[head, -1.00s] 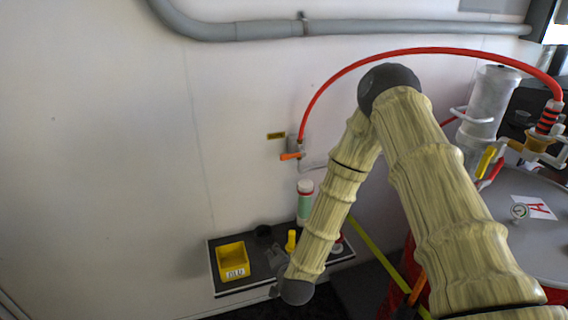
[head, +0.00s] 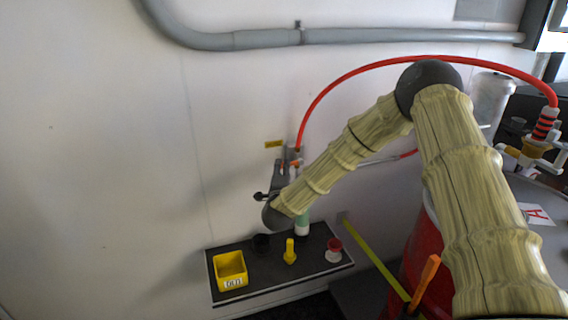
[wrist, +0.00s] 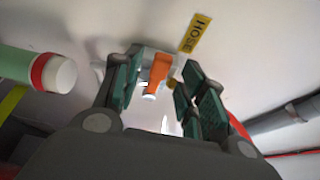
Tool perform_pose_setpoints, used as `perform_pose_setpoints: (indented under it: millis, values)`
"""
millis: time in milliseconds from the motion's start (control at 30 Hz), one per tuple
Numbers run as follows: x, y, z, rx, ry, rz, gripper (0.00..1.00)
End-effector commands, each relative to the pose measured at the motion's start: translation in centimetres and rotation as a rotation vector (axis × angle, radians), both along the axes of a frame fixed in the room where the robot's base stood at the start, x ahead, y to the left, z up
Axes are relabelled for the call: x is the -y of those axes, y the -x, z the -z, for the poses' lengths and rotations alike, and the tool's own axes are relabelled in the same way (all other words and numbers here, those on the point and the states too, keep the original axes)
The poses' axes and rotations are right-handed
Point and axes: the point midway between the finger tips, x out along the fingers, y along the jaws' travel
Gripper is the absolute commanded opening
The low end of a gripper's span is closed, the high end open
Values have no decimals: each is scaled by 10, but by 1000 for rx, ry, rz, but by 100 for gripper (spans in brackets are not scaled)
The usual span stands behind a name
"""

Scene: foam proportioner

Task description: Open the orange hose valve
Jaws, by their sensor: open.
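The orange hose valve (head: 294,156) sits on the wall at the lower end of the red hose (head: 330,82), below a yellow label. In the wrist view its orange handle (wrist: 158,72) shows between my fingertips, under the yellow HOSE label (wrist: 195,33). My gripper (wrist: 160,84) is open, one finger on each side of the handle, with gaps visible. I cannot tell how deep the fingers reach. In the head view my gripper (head: 279,178) is just below the valve and partly covers it.
A dark shelf below holds a yellow bin (head: 230,271), a yellow piece (head: 290,251) and a red-and-white piece (head: 334,250). A green-and-white cylinder (wrist: 38,70) is close on the left in the wrist view. A grey pipe (head: 250,38) runs along the wall above.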

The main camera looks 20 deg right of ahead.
Motion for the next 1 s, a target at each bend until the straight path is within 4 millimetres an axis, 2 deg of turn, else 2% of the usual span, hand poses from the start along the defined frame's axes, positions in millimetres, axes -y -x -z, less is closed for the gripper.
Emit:
perform_pose_setpoints:
  millis: [100,300,700,933,1000]
  values:
    - [6,-17,-2,1,0,0,41]
    - [12,-33,-1,0,1,-2,41]
    - [14,-38,0,0,1,-2,41]
    - [14,-38,0,-1,2,-1,0]
    - [14,-38,0,0,1,-1,0]
